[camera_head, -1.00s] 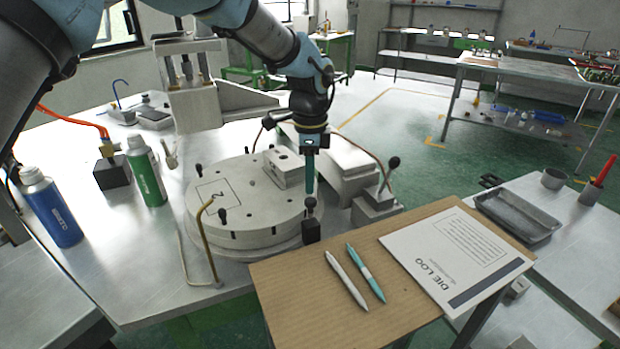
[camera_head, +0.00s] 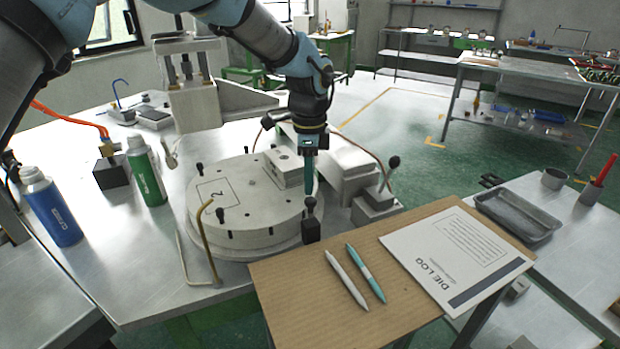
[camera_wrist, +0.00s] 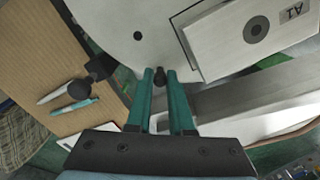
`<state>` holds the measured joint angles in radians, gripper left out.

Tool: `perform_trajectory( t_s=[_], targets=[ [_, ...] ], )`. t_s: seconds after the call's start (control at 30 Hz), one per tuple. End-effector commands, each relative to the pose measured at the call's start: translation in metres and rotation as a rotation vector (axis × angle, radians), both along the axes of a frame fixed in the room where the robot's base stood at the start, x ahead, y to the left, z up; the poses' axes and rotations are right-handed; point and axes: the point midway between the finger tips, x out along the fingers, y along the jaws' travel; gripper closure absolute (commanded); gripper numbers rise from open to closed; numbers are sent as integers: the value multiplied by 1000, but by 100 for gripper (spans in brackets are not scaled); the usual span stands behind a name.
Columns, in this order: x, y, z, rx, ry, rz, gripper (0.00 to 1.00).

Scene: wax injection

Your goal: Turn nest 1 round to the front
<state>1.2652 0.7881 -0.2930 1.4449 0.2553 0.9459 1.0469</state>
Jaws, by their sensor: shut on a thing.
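The round grey turntable (camera_head: 245,232) sits on the metal table, with a nest marked 2 (camera_head: 219,194) facing front left. A pale block (camera_head: 285,165) lies on its back right part; in the wrist view this block (camera_wrist: 253,35) is marked A1. The number 1 is not visible. Black pegs stand around the rim, one at the front (camera_head: 220,215). My gripper (camera_wrist: 160,85) has its teal fingers closed around a black rim peg (camera_wrist: 160,74) beside the A1 block. In the head view, my gripper (camera_head: 309,188) points down at the turntable's right edge.
A black-knobbed post (camera_head: 311,222) stands just in front of my gripper. A bent brass rod (camera_head: 207,245) stands at the front left edge. A cardboard-coloured board (camera_head: 320,300) with pens and a die log lies in front. A lever unit (camera_head: 378,205) stands to the right.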

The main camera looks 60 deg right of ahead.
Motion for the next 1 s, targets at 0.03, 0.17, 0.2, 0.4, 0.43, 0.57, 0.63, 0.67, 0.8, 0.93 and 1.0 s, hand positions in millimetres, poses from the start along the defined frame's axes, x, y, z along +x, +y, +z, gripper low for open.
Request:
perform_trajectory(
  t_s=[0.03, 0.17, 0.2, 0.4, 0.43, 0.57, 0.63, 0.67, 0.8, 0.93, 1.0],
  targets=[
    [-1, 5, -1, 0, 1, -30, 100],
    [-3, 13, 0, 1, 0, -92, 100],
    [-4, 13, 0, 0, 0, -93, 100],
    [-4, 12, 0, 0, 0, -92, 78],
    [-4, 12, 0, 0, 0, -92, 75],
    [-3, 12, 0, 0, 0, -92, 60],
    [-3, 12, 0, 0, 0, -91, 52],
    [-3, 12, 0, 0, 0, -91, 50],
    [-3, 12, 0, 0, 0, -91, 50],
    [-3, 12, 1, -1, 0, -91, 50],
    [-3, 12, 6, -2, 0, -91, 50]
  ],
)
